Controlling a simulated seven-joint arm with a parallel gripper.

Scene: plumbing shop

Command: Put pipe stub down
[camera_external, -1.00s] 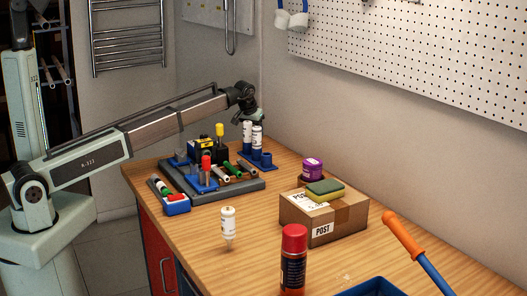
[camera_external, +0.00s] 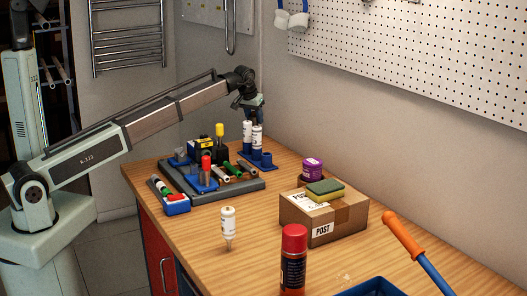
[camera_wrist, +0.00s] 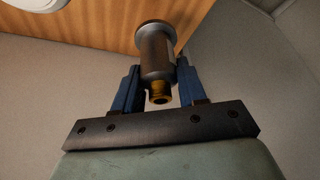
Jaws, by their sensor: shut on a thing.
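The pipe stub (camera_wrist: 156,52) is a grey metal cylinder with a wide flange at one end and a brass-coloured hollow end. It sits between the two blue fingers of my gripper (camera_wrist: 156,82), which is shut on it. In the external view my gripper (camera_external: 255,112) is at the far end of the bench, above or behind the white-and-blue bottles. The stub cannot be made out clearly there. In the wrist view it is held apart from the camera, with the wooden bench top beyond.
Two white-and-blue bottles (camera_external: 257,140) stand in a blue holder (camera_external: 263,161). A grey tray (camera_external: 232,187) holds tools and small parts. A cardboard box (camera_external: 345,218) with a sponge, a purple tub (camera_external: 312,168) and a red spray can (camera_external: 293,262) stand nearer. The bench front is partly clear.

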